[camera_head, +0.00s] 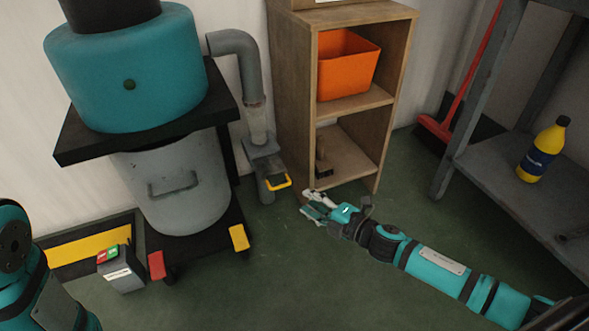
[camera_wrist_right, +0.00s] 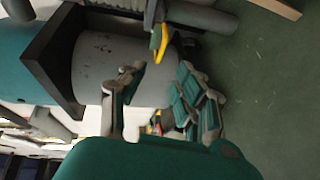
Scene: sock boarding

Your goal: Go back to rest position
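My right arm reaches in from the lower right of the head view. Its gripper (camera_head: 313,204) is held out over the green floor, in front of the wooden shelf and to the right of the grey pipe with the yellow handle. In the right wrist view the two fingers of the right gripper (camera_wrist_right: 160,82) stand apart with nothing held between them. The yellow handle (camera_wrist_right: 159,42) shows beyond the fingers there. Part of my left arm shows at the lower left edge of the head view; its gripper is outside the picture.
A teal and grey dust collector (camera_head: 130,70) stands at left, with a red and green switch box (camera_head: 120,270) near its base. A wooden shelf (camera_head: 293,100) holds an orange bin (camera_head: 345,65). A metal rack (camera_head: 490,165) with a yellow bottle (camera_head: 543,150) is at right. Floor between is clear.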

